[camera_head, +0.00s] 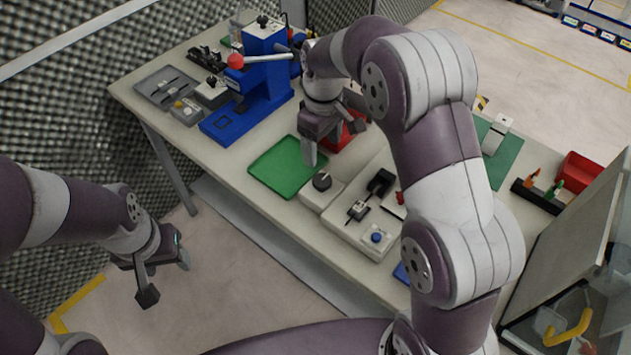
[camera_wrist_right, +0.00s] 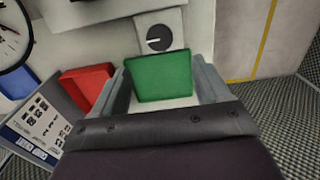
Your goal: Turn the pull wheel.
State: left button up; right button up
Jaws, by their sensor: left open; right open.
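No part in view is plainly the pull wheel. A blue press (camera_head: 262,77) stands at the back left of the bench, with a pale lever ending in a red ball (camera_head: 235,61). Its right side is partly hidden by my right arm. My right gripper (camera_head: 328,138) is open and empty above the bench, by the far right edge of the green tray (camera_head: 282,168), to the right of and nearer than the press. In the right wrist view, the green tray (camera_wrist_right: 163,77) shows between the fingers. My left gripper (camera_head: 166,277) is open and empty over the floor, left of the bench.
A white box with a dark round knob (camera_head: 322,181) stands beside the green tray. A box with a blue button (camera_head: 376,237) is nearer. A red bin (camera_wrist_right: 86,87) lies by the right gripper. A mesh wall borders the left.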

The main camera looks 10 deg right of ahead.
jog(key=b, duration=0.3)
send_over(322, 180)
notch_tip(322, 180, down, 6)
jog(key=shift+w+r, duration=0.1)
jog(key=shift+w, duration=0.05)
notch_tip(322, 180, down, 5)
jog(key=shift+f, duration=0.2)
jog(key=shift+c, duration=0.5)
pick_arm(q)
notch_tip(322, 180, down, 4)
jog(key=shift+s+f, duration=0.1)
pick_arm(e)
jog(key=c, duration=0.9)
